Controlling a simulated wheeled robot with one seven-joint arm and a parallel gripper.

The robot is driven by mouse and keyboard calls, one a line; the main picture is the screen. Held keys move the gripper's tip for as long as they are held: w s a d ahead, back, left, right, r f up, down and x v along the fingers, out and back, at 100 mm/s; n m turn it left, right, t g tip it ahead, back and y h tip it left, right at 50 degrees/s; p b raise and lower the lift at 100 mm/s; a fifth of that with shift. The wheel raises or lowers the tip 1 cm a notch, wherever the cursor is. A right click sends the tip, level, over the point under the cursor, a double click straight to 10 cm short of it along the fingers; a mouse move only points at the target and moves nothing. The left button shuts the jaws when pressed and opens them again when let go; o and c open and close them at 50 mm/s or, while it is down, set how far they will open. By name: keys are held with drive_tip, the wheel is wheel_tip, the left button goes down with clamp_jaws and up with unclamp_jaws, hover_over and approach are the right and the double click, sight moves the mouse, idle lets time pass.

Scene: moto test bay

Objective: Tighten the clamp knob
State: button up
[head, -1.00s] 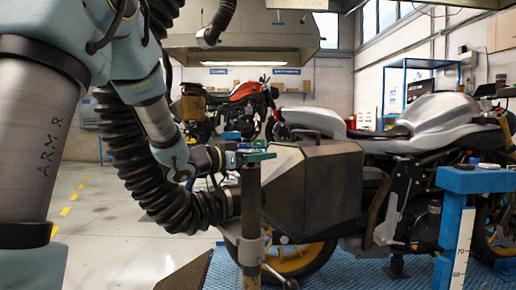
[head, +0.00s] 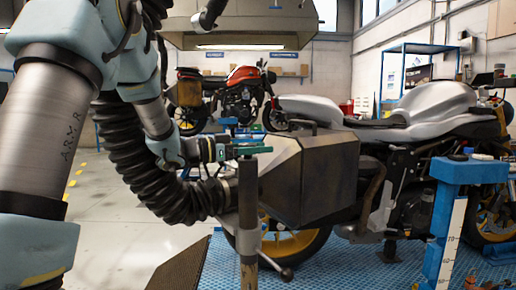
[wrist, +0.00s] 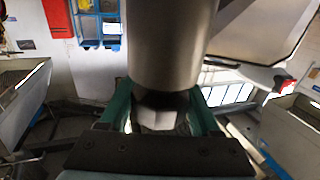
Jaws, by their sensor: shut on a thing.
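An upright grey post (head: 248,195) stands left of centre in the head view, with a silver clamp collar (head: 247,240) lower down. A short arm runs from the collar to a dark knob-like end (head: 287,274), well below my gripper; I take this for the clamp knob. My gripper (head: 252,149), with green fingers, is at the top of the post. In the wrist view the fingers (wrist: 160,115) close around a narrower faceted piece at the end of the thick metal cylinder (wrist: 172,45). The contact is partly hidden by the fingers.
A dark angular hood (head: 312,178) on a black ribbed hose (head: 150,180) is close to the right of the post. A silver motorcycle (head: 440,110) stands behind on a blue mat (head: 340,265). A blue stand (head: 468,172) is at right. Floor at left is clear.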

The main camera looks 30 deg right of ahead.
drive_tip(key=o, duration=1.4)
drive_tip(key=shift+r, duration=0.1)
drive_tip(key=shift+c, duration=0.2)
drive_tip(key=w+a+b, duration=0.1)
drive_tip(key=a+b, duration=0.1)
drive_tip(key=a, duration=0.8)
drive_tip(key=shift+a, duration=0.35)
drive_tip(key=shift+w, duration=0.2)
